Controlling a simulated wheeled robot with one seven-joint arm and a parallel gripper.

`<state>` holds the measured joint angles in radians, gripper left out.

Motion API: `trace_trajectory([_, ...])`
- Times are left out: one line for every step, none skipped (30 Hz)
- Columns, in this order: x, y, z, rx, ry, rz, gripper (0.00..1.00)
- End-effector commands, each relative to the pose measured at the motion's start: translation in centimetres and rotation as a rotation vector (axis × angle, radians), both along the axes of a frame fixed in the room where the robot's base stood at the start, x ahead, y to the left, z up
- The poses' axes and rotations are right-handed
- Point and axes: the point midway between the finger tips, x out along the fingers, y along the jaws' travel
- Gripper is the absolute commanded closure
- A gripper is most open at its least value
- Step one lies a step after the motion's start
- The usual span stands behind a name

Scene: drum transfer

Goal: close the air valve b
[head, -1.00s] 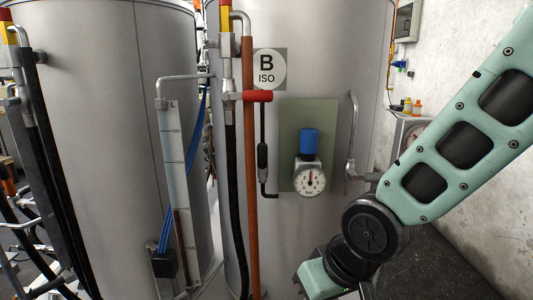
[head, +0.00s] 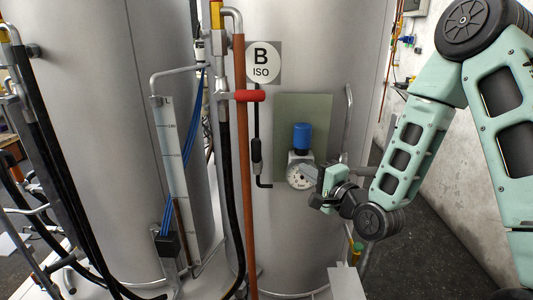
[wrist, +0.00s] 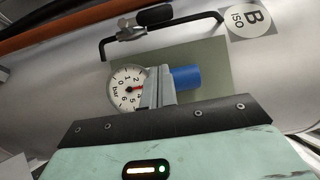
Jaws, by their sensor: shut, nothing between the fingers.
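On the tank marked B ISO, a thin black pipe carries a small valve with a black handle (head: 256,150). The handle lies along the pipe, and also shows at the top of the wrist view (wrist: 155,17). No label on it names it the air valve. My gripper (head: 314,173) is shut and empty, in front of the round gauge (head: 298,175) and to the right of and slightly below the handle, apart from it. In the wrist view the fingers (wrist: 159,84) cover part of the gauge's right side and reach to the blue knob (wrist: 186,77).
A red handle (head: 250,96) sticks out right beside the upright orange-brown pipe (head: 240,190). The B ISO sign (head: 262,62) is above the black pipe. A bent metal tank handle (head: 348,115) stands right of the green plate (head: 318,108). A sight tube (head: 172,140) stands left.

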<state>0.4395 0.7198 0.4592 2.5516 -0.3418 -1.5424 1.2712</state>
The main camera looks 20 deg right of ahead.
Motion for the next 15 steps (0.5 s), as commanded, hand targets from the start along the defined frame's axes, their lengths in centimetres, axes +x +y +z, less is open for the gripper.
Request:
trace_trajectory([0.3,0.1,-0.3,-0.002,-0.004,0.001,1.0])
trace_trajectory([0.5,0.1,-0.3,-0.003,-0.004,0.001,1.0])
trace_trajectory([0.7,0.2,-0.4,-0.004,-0.005,0.001,1.0])
trace_trajectory([1.0,0.3,-0.5,-0.004,-0.004,0.002,1.0])
trace_trajectory([1.2,0.4,-0.5,-0.005,-0.005,0.002,1.0])
trace_trajectory([1.6,0.5,-0.5,-0.006,-0.006,0.002,1.0])
trace_trajectory([1.9,0.6,-0.5,-0.006,-0.006,0.001,1.0])
trace_trajectory([2.1,0.7,-0.5,-0.006,-0.006,0.001,1.0])
trace_trajectory([2.6,0.9,-0.2,-0.003,-0.004,0.002,1.0])
trace_trajectory([3.2,1.0,0.2,-0.002,-0.002,0.003,1.0])
trace_trajectory([3.8,1.2,0.2,-0.002,0.0,0.003,1.0])
trace_trajectory([4.5,1.4,0.2,-0.002,0.0,0.002,1.0])
trace_trajectory([5.0,1.6,0.3,-0.003,-0.001,0.002,1.0])
trace_trajectory([5.6,1.7,0.3,-0.003,0.0,0.002,1.0])
trace_trajectory([6.3,1.9,0.3,-0.003,0.001,0.002,1.0])
